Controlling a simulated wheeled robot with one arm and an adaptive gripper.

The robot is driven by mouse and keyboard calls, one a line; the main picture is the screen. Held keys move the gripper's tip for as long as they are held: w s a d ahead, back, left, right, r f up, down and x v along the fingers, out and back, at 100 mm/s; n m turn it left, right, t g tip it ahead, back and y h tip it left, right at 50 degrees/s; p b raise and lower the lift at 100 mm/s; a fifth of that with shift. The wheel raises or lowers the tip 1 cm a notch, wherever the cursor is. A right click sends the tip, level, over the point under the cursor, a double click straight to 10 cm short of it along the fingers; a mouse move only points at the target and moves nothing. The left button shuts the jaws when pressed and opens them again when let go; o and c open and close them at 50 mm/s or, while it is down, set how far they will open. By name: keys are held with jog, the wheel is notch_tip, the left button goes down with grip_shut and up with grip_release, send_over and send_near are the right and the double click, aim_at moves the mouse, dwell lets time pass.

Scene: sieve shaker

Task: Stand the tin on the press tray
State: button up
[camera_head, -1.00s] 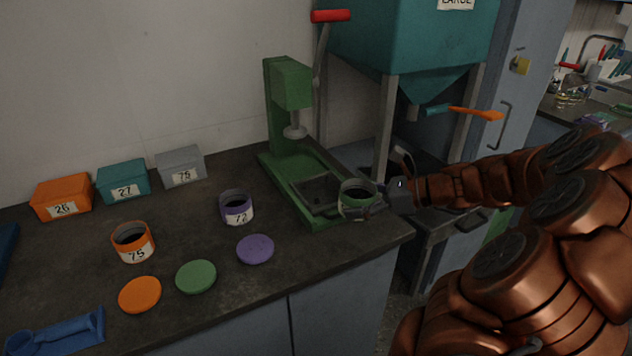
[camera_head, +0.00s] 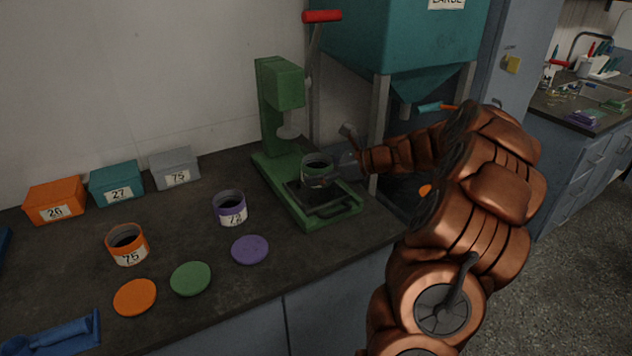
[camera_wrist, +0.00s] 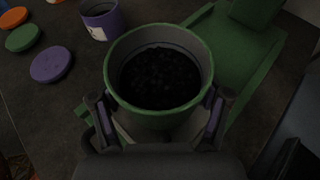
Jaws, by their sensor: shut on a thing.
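The green-banded tin (camera_head: 317,167) is open at the top and holds dark granules, which show in the wrist view (camera_wrist: 160,78). My gripper (camera_head: 334,172) is shut on the tin, with a finger at each side in the wrist view (camera_wrist: 160,118). The tin is upright over the green press (camera_head: 280,95), above its tray (camera_head: 322,214) and a little in front of the ram. I cannot tell whether the tin's base touches the tray, as the base is partly hidden.
A purple tin (camera_head: 230,208) and an orange tin (camera_head: 127,245) stand to the left. Purple (camera_head: 250,249), green (camera_head: 190,278) and orange (camera_head: 135,297) lids lie in front of them. Bins line the wall. A teal hopper (camera_head: 400,45) stands behind my arm. The press lever (camera_head: 321,17) is raised.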

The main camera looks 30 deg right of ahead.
aim_at(316, 190)
jog(key=shift+w, duration=0.4)
jog(key=shift+f, duration=1.75)
jog(key=shift+f, duration=0.15)
jog(key=o, duration=1.3)
jog(key=shift+s+d+r, duration=0.25)
jog(key=shift+s+r, duration=0.05)
jog(key=v, duration=1.1)
jog(key=shift+s+d, duration=0.1)
jog(key=shift+s, duration=0.1)
